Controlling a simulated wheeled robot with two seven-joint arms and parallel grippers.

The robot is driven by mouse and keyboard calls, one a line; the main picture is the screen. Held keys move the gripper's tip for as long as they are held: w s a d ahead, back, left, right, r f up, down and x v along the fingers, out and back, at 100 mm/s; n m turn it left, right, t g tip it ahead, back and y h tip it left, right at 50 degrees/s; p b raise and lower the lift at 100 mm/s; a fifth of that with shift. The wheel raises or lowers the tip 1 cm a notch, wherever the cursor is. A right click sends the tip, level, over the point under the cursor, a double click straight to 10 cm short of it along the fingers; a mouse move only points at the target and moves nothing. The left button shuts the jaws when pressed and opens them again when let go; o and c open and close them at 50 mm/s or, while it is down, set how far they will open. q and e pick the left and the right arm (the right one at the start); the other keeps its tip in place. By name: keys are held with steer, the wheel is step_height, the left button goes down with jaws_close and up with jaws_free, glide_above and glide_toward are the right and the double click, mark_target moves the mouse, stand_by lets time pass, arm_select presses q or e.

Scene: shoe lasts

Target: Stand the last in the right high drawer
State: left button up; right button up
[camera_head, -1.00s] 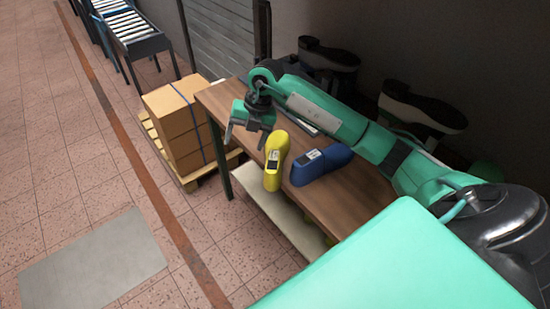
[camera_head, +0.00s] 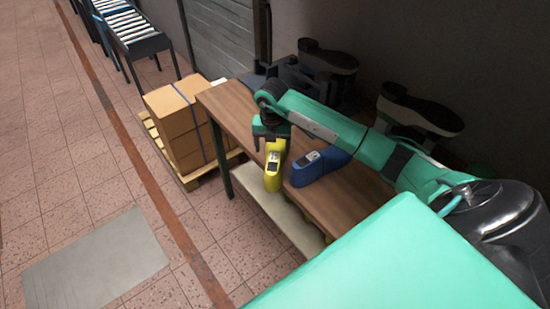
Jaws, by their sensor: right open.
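A yellow last (camera_head: 273,180) is at the table's front edge, with a dark-and-white label on it. My right gripper (camera_head: 270,140) is open and right at its far, upper end, hiding part of it; I cannot tell whether the fingers touch it. A blue last (camera_head: 318,169) lies on the table just to the right of the yellow one, with a label on top. No drawer can be made out in this view. My left gripper is not in view.
The wooden table (camera_head: 222,103) has a pale board (camera_head: 280,217) low along its front. Dark shoe shapes (camera_head: 420,110) stand behind my right arm. Cardboard boxes (camera_head: 178,125) on a pallet are left of the table. The tiled floor in front is clear.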

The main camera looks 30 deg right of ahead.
mark_target(274, 151)
steer(key=f+p, duration=0.1)
steer(key=f, duration=0.2)
steer(key=shift+s+d+f+p, duration=0.1)
steer(key=shift+s+f+p, duration=0.1)
steer(key=shift+s+p, duration=0.2)
steer(key=shift+f, duration=0.7)
steer(key=shift+r, duration=0.1)
jaws_close()
